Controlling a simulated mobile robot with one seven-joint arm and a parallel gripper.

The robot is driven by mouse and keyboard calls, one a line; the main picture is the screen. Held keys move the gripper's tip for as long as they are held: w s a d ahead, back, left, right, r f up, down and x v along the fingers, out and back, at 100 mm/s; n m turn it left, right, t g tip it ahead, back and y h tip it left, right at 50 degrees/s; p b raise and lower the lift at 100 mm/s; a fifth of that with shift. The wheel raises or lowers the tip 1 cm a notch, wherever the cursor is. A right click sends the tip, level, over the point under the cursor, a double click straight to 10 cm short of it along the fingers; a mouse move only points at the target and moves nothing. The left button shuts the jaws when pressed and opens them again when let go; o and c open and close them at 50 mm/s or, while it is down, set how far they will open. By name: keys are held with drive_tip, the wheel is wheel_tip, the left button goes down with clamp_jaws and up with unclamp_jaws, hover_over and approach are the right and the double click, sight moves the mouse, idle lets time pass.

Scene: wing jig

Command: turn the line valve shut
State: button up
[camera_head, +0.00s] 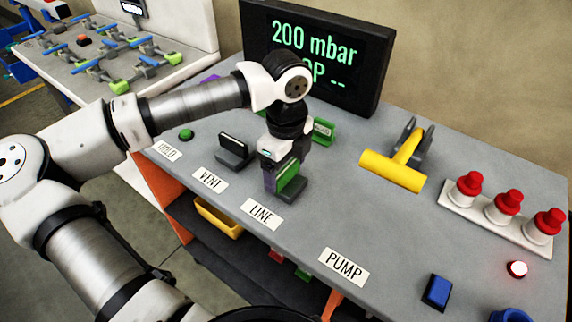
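The LINE label (262,214) lies on the grey bench. Just behind it, a green, upright plate-like part (291,184) with a dark edge stands where the line valve sits. My gripper (284,178) points down right at this part, and a dark finger shows at its left side. The gripper's body and the green part overlap, so I cannot tell whether the fingers grip it or only stand around it. The valve's base is mostly hidden.
A black display (345,45) reads 200 mbar, its second line partly covered by my arm. A dark vent handle (236,150) stands left of my gripper.

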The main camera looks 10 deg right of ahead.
drive_tip(key=c, duration=0.6)
drive_tip(key=shift+c, duration=0.2)
drive_tip(key=shift+f+m+b, duration=0.1)
drive_tip(key=shift+m+b, duration=0.3)
drive_tip(key=shift+b, duration=0.2)
drive_tip(key=shift+f+m+b, duration=0.15)
drive_tip(key=shift+m+b, duration=0.35)
drive_tip(key=shift+b, duration=0.4)
drive_tip(key=shift+m+b, duration=0.8)
drive_tip(key=shift+b, duration=0.2)
drive_tip(key=m+b, duration=0.3)
drive_tip(key=shift+m, duration=0.4)
drive_tip(key=m+b, duration=0.3)
drive_tip(key=m, duration=0.2)
drive_tip(key=shift+r, duration=0.2)
drive_tip(key=m+b, duration=0.1)
drive_tip(key=m, duration=0.4)
drive_tip(key=shift+r, duration=0.1)
drive_tip(key=shift+m, duration=0.5)
